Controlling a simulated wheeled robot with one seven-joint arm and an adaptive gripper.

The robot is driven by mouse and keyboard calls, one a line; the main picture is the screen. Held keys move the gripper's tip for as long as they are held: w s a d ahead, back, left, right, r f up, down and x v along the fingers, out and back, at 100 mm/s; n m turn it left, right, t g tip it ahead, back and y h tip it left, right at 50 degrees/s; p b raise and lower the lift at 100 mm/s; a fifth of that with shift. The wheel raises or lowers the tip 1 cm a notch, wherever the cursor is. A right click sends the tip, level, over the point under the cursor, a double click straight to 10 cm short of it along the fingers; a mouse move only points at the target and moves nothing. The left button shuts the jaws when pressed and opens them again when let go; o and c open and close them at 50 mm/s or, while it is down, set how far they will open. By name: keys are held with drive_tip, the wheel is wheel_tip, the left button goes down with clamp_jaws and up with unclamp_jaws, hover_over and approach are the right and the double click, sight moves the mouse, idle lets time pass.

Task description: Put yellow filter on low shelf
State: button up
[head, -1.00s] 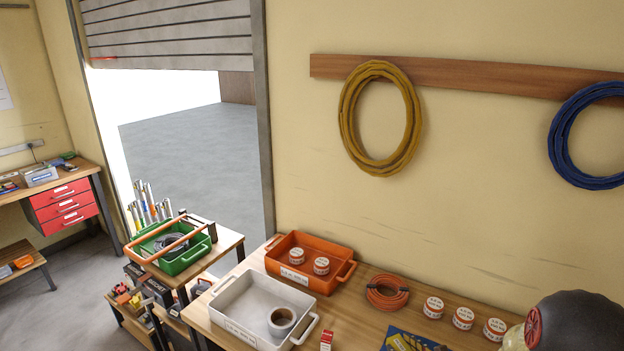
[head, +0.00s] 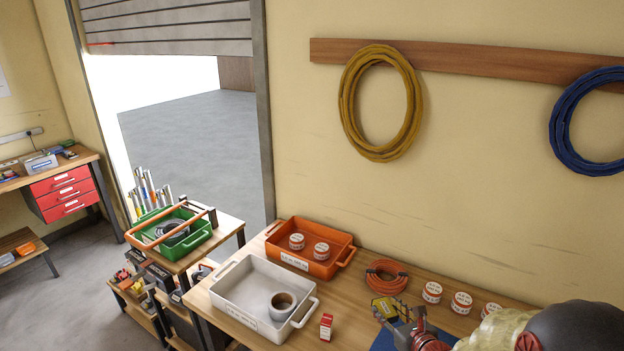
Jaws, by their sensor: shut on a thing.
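The yellow filter (head: 384,309) is a small yellow block with dark markings, low in the head view right of centre, above the workbench. Another low shelf (head: 22,243) stands under the red-drawer bench at far left. I cannot tell which one the task means.
Floor (head: 70,290) is clear at left.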

sight(380, 309)
drive_tip(key=r, duration=0.1)
drive_tip(key=a+r, duration=0.1)
drive_tip(key=r, duration=0.1)
drive_tip(key=a+r, duration=0.1)
drive_tip(key=r, duration=0.1)
drive_tip(key=shift+w+a+r, duration=0.15)
drive_tip(key=shift+w, duration=0.2)
